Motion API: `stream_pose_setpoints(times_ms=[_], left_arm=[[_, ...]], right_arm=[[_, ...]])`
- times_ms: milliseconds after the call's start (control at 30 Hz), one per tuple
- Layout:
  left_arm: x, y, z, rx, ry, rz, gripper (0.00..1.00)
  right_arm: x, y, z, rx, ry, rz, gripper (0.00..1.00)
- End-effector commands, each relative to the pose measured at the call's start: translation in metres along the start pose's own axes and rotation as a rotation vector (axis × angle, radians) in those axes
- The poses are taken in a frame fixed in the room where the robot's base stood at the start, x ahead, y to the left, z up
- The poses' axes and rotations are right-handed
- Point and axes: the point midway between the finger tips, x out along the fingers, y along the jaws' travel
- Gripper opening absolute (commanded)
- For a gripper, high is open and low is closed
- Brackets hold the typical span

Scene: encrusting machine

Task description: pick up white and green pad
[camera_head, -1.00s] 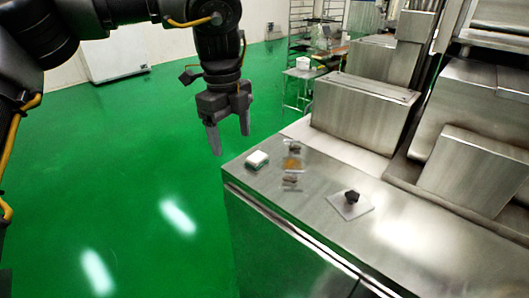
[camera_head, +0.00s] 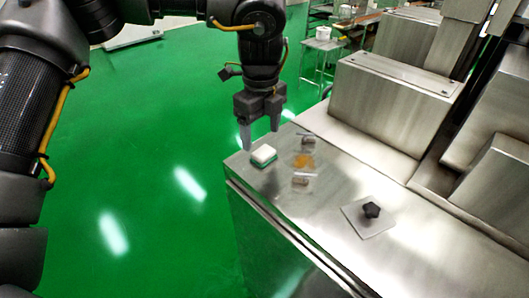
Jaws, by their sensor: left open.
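The white and green pad (camera_head: 263,155) lies on the steel counter (camera_head: 325,215) near its far left corner, white side up with a green lower layer. My left gripper (camera_head: 260,143) points down with its two fingers apart and empty. In the picture its fingertips are just above the pad; they look clear of it, but the exact height cannot be told. My right gripper is not in view.
Small clear-wrapped items (camera_head: 303,161) lie on the counter right of the pad. A light square plate with a black star-shaped knob (camera_head: 371,209) lies further right. Steel machine housings (camera_head: 390,105) stand behind. Green floor is open at left.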

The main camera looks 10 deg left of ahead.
Motion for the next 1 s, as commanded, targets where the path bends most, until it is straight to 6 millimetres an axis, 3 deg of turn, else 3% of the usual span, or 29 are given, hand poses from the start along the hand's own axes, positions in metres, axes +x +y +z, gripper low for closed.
stream_pose_setpoints(times_ms=[233,400,533,833,1000], left_arm=[[0.007,0.000,0.000,-0.001,-0.001,0.003,0.73],[0.029,-0.006,-0.002,-0.001,0.000,0.005,0.73],[0.047,-0.006,-0.001,-0.003,0.000,0.003,0.73],[0.055,-0.006,-0.001,-0.003,-0.001,0.000,0.73],[0.054,-0.006,-0.001,-0.003,-0.001,0.000,0.52]], right_arm=[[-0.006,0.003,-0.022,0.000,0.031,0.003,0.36],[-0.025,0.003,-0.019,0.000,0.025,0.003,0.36],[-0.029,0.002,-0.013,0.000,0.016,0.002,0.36],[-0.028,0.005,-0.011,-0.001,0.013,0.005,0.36],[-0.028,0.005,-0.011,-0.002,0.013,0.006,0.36]])
